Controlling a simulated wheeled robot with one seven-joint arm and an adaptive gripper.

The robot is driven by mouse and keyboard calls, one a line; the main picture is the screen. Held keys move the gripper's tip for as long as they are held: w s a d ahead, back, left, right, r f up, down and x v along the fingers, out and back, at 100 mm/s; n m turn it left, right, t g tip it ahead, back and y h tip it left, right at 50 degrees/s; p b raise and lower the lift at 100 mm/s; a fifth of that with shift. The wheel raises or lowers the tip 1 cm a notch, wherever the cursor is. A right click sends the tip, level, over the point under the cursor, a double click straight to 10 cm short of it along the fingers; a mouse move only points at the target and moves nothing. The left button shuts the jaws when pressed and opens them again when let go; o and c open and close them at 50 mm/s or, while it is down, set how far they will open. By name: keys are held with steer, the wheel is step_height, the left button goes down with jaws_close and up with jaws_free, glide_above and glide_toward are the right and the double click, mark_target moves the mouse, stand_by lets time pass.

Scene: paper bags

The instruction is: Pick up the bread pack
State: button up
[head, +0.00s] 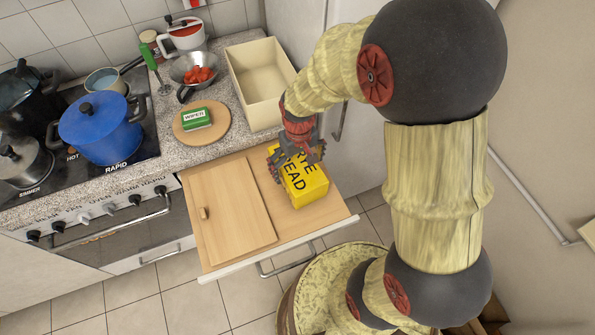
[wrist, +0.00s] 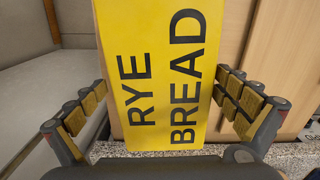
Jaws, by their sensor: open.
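The bread pack (head: 305,187) is a yellow block with black "RYE BREAD" lettering. It lies in the right part of the pulled-out drawer (head: 225,269). My gripper (head: 290,163) is over its far end in the head view and hides part of the lettering. In the wrist view the bread pack (wrist: 165,70) fills the middle, between the two open fingers of my gripper (wrist: 167,112). A gap shows between the pack and the left finger; the right finger is close to the pack's edge. I cannot tell whether it touches.
A wooden board (head: 228,215) lies in the drawer left of the pack. On the counter are an empty cream bin (head: 252,100), a round board (head: 188,136) with a green "WIPES" pack (head: 197,119), and a colander (head: 188,72) of red pieces. A blue pot (head: 95,132) stands on the stove.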

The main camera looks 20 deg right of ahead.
step_height(320, 180, down, 4)
steer(key=shift+a+r+b, duration=0.1)
steer(key=shift+a+b, duration=0.05)
steer(key=shift+b, duration=0.35)
steer(key=c, duration=0.3)
steer(key=c, duration=1.1)
steer(key=shift+r, duration=0.15)
steer(key=shift+c, duration=0.5)
